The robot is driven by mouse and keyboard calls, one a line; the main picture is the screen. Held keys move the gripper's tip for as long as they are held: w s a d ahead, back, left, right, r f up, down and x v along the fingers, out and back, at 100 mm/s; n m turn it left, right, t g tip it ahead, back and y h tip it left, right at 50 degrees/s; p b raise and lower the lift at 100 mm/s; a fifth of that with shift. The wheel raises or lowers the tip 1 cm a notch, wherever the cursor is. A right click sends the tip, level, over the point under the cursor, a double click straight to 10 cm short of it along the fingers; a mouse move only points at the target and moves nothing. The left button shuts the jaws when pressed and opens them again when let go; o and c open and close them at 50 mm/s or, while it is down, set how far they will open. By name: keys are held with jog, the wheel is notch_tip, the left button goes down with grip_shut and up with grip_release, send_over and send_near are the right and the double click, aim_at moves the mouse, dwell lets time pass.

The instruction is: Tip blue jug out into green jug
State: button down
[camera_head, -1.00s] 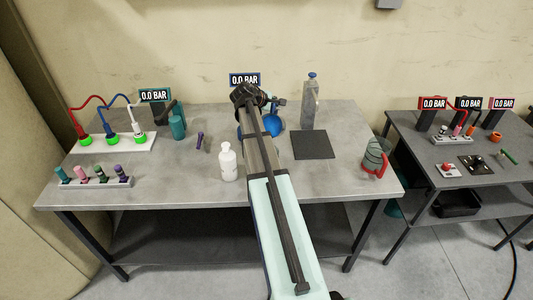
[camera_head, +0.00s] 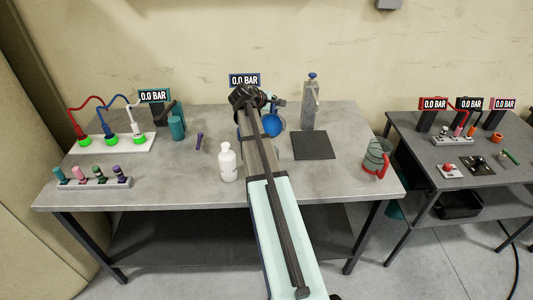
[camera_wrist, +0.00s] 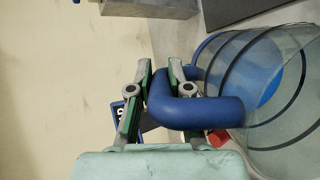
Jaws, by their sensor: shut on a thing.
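The blue jug has a clear, dark-banded body (camera_wrist: 292,118) and a thick blue handle (camera_wrist: 195,112) in the wrist view. My gripper (camera_wrist: 160,82) is shut on this handle. In the head view the blue jug (camera_head: 274,121) shows just right of my arm's end, tilted, with a round blue face toward the camera and its left part hidden by my arm. I cannot tell which jug is the green one. A greenish clear jug with a red handle (camera_head: 376,158) stands at the table's right end. A teal cylinder (camera_head: 177,128) stands at the back left.
A white bottle (camera_head: 227,163) stands left of my arm. A grey pump with a blue top (camera_head: 310,105) stands behind a dark square mat (camera_head: 312,145). Colored plugs and hoses fill the table's left side. Free table lies between mat and right-hand jug.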

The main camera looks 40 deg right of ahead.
jog(key=shift+s+a+r+t+h+b, duration=0.3)
jog(key=shift+r+b, duration=0.2)
jog(key=shift+b, duration=0.4)
jog(key=shift+s+a+r+t+h+b, duration=0.1)
jog(key=shift+a+r+h+b, duration=0.1)
jog(key=shift+r+h+b, duration=0.45)
dwell(0.4)
jog(key=shift+s+a+r+m+t+h+b, duration=0.3)
jog(key=shift+s+a+r+m+h+b, duration=0.25)
jog(key=shift+b, duration=1.45)
jog(key=shift+w+a, duration=0.1)
jog(key=shift+s+a+r+b, duration=0.4)
jog(key=shift+s+a+b, duration=0.2)
jog(key=shift+b, duration=0.65)
jog(key=shift+s+a+r+h+b, duration=0.1)
jog(key=shift+s+a+h+b, duration=0.05)
jog(key=shift+a+h+b, duration=0.2)
